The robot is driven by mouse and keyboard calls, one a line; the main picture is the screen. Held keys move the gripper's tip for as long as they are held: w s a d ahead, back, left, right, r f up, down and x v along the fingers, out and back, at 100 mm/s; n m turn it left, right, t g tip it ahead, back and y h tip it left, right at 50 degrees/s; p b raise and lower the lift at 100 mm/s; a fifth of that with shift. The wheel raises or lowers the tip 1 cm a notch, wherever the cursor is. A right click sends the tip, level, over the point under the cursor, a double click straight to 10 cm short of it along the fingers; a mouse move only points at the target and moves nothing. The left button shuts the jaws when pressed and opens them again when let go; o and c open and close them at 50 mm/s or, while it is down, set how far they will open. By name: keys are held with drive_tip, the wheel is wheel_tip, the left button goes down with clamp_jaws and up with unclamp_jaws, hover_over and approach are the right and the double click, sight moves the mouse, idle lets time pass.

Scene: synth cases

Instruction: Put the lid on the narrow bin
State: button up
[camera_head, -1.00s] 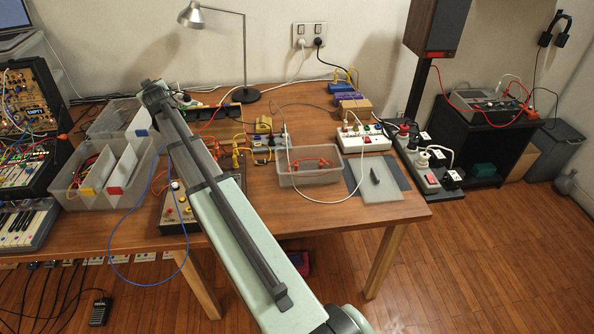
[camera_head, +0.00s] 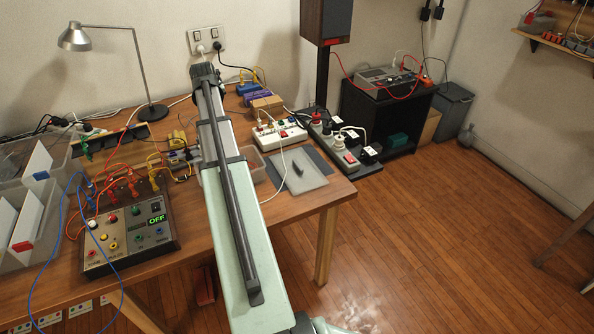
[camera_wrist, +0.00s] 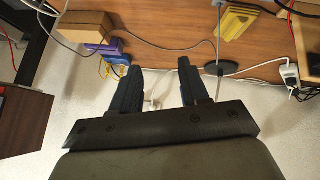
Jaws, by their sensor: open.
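A clear narrow bin (camera_head: 258,164) stands on the table, mostly hidden behind my arm in the head view; only its right end shows. A flat, pale translucent plate with a dark handle, which looks like the lid (camera_head: 314,181), lies on a dark grey mat to the right of the bin. My gripper (camera_wrist: 158,67) is open and empty in the wrist view, its two black fingers apart. In the head view the far end of my arm is near the back of the table, and the fingers cannot be made out. Neither bin nor lid shows in the wrist view.
A white power strip (camera_head: 279,133) and a cardboard box (camera_head: 266,105) lie behind the lid. A desk lamp (camera_head: 151,112) stands at the back left. A control box reading OFF (camera_head: 128,240) and large divided bins (camera_head: 38,205) occupy the left. Cables run across the table.

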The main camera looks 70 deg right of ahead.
drive_tip(key=s+d+f+m+g+y, duration=0.1)
drive_tip(key=s+f+g+y, duration=0.1)
drive_tip(key=s, duration=0.7)
drive_tip(key=s+d+f+g+y, duration=0.1)
drive_tip(key=s+f, duration=0.1)
drive_tip(key=s, duration=0.7)
drive_tip(key=m+g+y, duration=0.1)
drive_tip(key=y, duration=0.3)
hover_over(298, 164)
drive_tip(key=f, duration=0.2)
drive_tip(key=shift+a+f, duration=0.1)
drive_tip(key=shift+f, duration=6.35)
clamp_jaws()
